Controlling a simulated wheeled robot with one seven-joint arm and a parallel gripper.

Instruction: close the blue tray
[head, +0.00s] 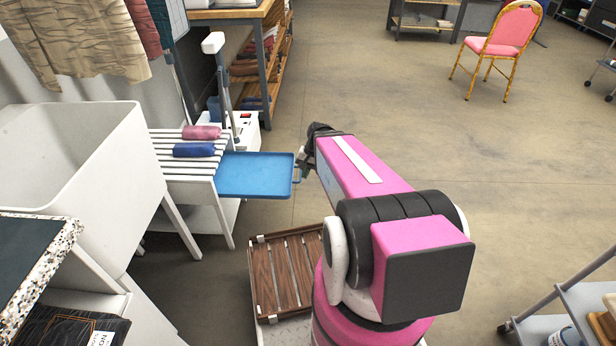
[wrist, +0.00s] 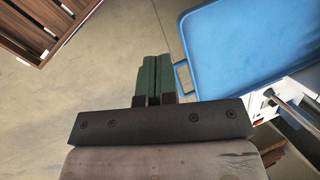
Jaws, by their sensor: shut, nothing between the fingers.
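The blue tray (head: 256,174) sticks out to the right from the white slatted rack. A small handle (head: 297,178) is on its right edge. In the wrist view the blue tray (wrist: 245,50) fills the upper right, and its handle (wrist: 183,77) points left. My gripper (wrist: 155,78) is shut and empty, with its green fingers together just left of the handle, apart from it in the picture. In the head view my gripper (head: 302,162) is beside the tray's right edge, partly hidden by my arm.
The slatted rack (head: 170,163) carries a pink roll (head: 201,132) and a blue roll (head: 194,150). A white basin (head: 85,165) stands left of it. A wooden slatted crate (head: 285,275) is below. A pink chair (head: 497,45) stands far off on open floor.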

